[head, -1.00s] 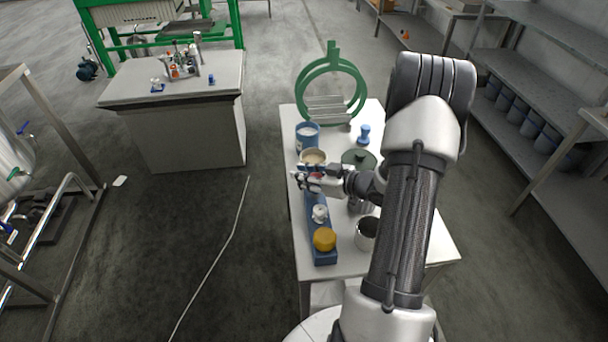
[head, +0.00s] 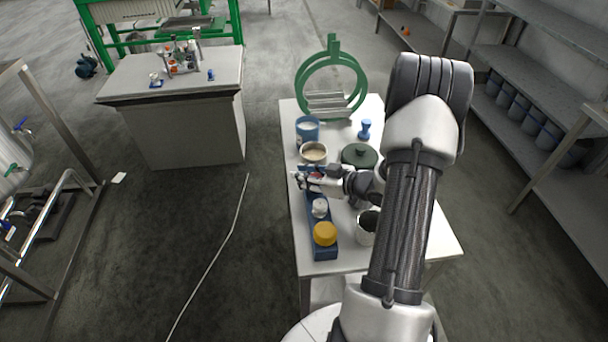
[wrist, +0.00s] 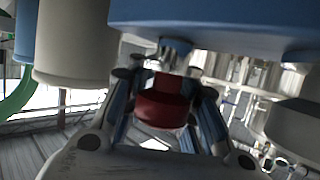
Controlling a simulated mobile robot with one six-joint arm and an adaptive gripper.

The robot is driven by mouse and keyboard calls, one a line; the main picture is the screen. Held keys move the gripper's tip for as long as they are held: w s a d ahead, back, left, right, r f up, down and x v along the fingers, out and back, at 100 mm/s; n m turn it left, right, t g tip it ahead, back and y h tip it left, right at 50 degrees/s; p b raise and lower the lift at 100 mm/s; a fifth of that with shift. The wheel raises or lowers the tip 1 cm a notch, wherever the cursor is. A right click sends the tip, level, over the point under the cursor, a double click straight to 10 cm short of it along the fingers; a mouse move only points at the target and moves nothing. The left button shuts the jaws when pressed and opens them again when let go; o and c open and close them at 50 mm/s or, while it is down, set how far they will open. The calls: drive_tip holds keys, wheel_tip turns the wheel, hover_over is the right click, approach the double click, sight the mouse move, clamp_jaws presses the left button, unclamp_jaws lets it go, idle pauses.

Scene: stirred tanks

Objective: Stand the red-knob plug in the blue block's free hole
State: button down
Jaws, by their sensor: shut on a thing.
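The blue block (head: 323,255) lies along the left side of the white table. A yellow knob (head: 324,234) and a white knob (head: 320,207) stand on its near part. My gripper (head: 310,180) is at the block's far end and reaches in from the right. In the wrist view my gripper (wrist: 163,112) is shut on the red knob (wrist: 163,107) of the plug. A large blue body, apparently the block (wrist: 225,28), fills the top of that view, close to the plug. The free hole is hidden, and I cannot tell whether the plug is in it.
Beyond my gripper stand an open beige pot (head: 313,152), a blue container (head: 307,128) and a green ring stand (head: 331,82). A dark green lid (head: 360,155) and an open metal cup (head: 367,228) are close to my arm. A small blue object (head: 365,129) stands farther back.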

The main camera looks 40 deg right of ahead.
drive_tip(key=shift+f, duration=0.35)
drive_tip(key=shift+r, duration=0.2)
wheel_tip(320, 180, up, 3)
drive_tip(key=p, duration=0.3)
drive_tip(key=shift+r, duration=0.2)
drive_tip(key=shift+p, duration=0.45)
idle(1.7)
drive_tip(key=shift+f+b, duration=1.25)
drive_tip(key=shift+f, duration=0.65)
drive_tip(key=c, duration=1.2)
unclamp_jaws()
drive_tip(key=shift+o, duration=0.2)
drive_tip(key=shift+s, duration=0.1)
